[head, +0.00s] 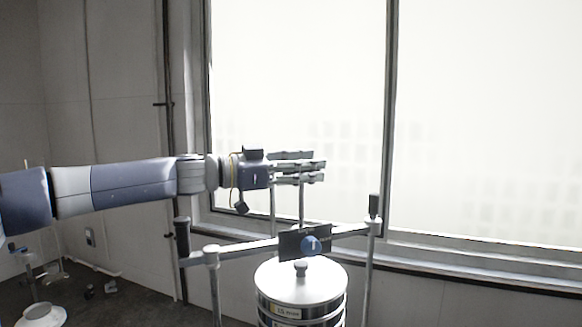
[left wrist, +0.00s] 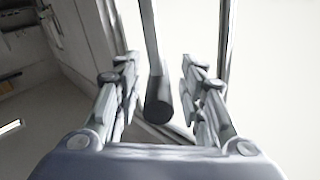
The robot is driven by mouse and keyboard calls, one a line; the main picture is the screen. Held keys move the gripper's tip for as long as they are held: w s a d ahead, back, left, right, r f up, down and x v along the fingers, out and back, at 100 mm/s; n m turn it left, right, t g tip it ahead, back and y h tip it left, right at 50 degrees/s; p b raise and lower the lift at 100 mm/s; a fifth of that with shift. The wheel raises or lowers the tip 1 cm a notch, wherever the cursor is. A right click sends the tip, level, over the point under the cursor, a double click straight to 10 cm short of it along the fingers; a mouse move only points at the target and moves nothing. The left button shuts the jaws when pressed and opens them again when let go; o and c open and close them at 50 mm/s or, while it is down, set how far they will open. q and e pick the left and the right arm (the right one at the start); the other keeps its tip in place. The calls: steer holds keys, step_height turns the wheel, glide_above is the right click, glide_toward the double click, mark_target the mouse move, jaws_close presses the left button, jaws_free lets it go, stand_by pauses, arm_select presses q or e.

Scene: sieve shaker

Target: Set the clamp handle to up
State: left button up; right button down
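My left gripper (head: 318,167) reaches in from the left above the sieve shaker, its fingers pointing right. In the left wrist view its two fingers (left wrist: 158,92) are spread apart. A dark cylindrical grip (left wrist: 158,100) on a pale rod shows between them with a gap on each side; I cannot tell its depth. In the head view the shaker has a left black handle (head: 181,237) and a right black handle (head: 374,206), joined to a slanting grey bar (head: 240,248). Which handle the wrist view shows is unclear. My right gripper is out of view.
A silver sieve stack (head: 300,285) with a lidded top stands under the bar. A black plate with a blue round mark (head: 304,242) is in front of the bar. A window and its sill (head: 470,261) lie behind. A white round object (head: 42,314) is at the lower left.

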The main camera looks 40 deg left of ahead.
arm_select(q)
steer(key=v, duration=0.5)
steer(key=shift+s+a+r, duration=0.1)
steer(key=shift+s+r, duration=0.1)
steer(key=shift+s, duration=0.1)
steer(key=shift+v, duration=0.85)
steer(key=shift+w, duration=0.1)
